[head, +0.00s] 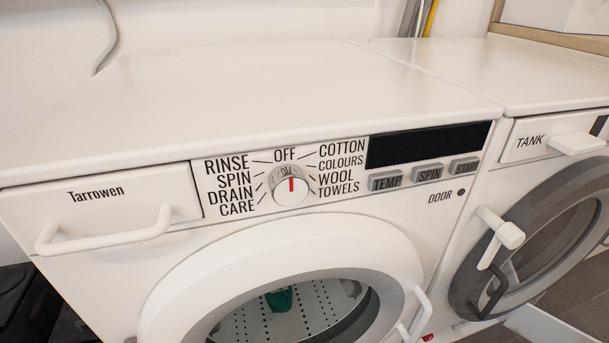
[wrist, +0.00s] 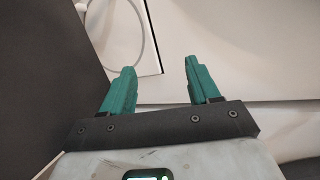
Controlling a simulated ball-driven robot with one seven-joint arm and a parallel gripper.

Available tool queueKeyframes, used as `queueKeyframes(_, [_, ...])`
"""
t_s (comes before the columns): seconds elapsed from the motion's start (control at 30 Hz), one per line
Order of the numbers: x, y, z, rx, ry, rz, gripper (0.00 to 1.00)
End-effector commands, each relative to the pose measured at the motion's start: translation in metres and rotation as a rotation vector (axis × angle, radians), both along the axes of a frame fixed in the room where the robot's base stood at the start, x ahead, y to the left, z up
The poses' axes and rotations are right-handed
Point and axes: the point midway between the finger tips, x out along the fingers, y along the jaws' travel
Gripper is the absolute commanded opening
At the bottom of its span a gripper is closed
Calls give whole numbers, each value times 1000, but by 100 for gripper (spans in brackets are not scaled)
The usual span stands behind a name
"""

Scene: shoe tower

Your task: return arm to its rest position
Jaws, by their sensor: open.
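My gripper (wrist: 158,88) shows in the wrist view with two green fingers standing wide apart. Nothing is between the fingers. Beyond them are a white panel with a curved outline and a dark surface at the left. My gripper and arm do not show in the head view. The washing machine (head: 250,90) fills the middle of the head view, with its dial (head: 291,186) pointing up toward OFF. Its round door (head: 200,270) looks closed, and something green (head: 279,299) shows behind the glass.
A second white machine (head: 500,70) marked TANK stands at the right, with a round grey-rimmed door (head: 475,265). A drawer handle (head: 105,238) sticks out at the left front. Both machine tops are clear. Dark objects (head: 25,305) stand at the lower left.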

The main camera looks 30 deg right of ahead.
Motion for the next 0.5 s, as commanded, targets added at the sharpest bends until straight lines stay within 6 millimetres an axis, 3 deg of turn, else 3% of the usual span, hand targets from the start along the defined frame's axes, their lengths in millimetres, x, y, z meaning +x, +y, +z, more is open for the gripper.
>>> queueKeyframes(0.03, [3,24,10,-68,32,136,61])
queueKeyframes(0.1, [1,53,18,-173,88,325,61])
queueKeyframes(0.23, [-16,95,35,-384,209,666,61])
queueKeyframes(0.33, [-35,112,51,-552,314,892,61])
queueKeyframes(0.5, [-65,116,90,-817,496,1156,61])
